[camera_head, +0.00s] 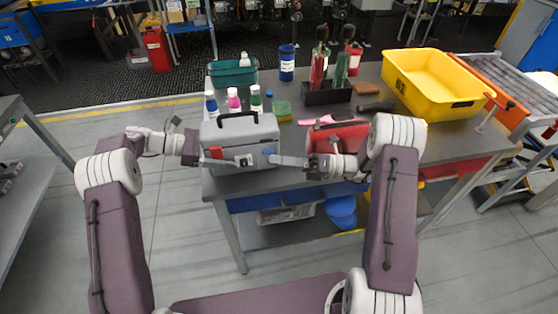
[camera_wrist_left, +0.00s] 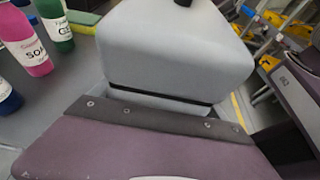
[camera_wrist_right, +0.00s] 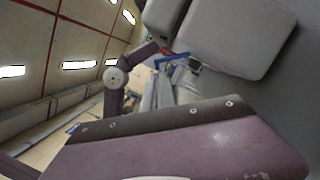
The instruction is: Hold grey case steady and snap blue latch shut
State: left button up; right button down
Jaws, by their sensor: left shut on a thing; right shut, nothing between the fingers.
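The grey case (camera_head: 232,130) with a black top handle stands at the table's front edge. Its lid looks down. A red latch (camera_head: 215,152) is on its front left and a blue latch (camera_head: 269,152) on its front right. The blue latch (camera_wrist_right: 172,60) also shows in the right wrist view, seemingly sticking out; its exact closure is unclear. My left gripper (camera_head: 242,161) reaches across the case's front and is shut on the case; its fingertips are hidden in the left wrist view. My right gripper (camera_head: 274,159) is shut and empty, its tip at or just below the blue latch.
A red case (camera_head: 345,133) lies right of the grey case, behind my right gripper. Bottles (camera_head: 234,100) and a green-yellow sponge (camera_head: 282,109) stand behind the grey case. A yellow bin (camera_head: 440,82) and a black tool holder (camera_head: 325,95) are further back.

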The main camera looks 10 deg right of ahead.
jog(key=shift+w+r+m, duration=0.1)
jog(key=shift+r+m, duration=0.2)
jog(key=shift+m, duration=0.4)
jog(key=shift+w+r+m+t+h, duration=0.15)
jog(key=shift+w+r+m+h, duration=0.15)
jog(key=shift+w+r+m, duration=0.45)
jog(key=shift+w+r+m+t+h, duration=0.15)
jog(key=shift+r+m+h, duration=0.2)
jog(key=shift+m, duration=0.8)
jog(key=shift+w+r, duration=0.15)
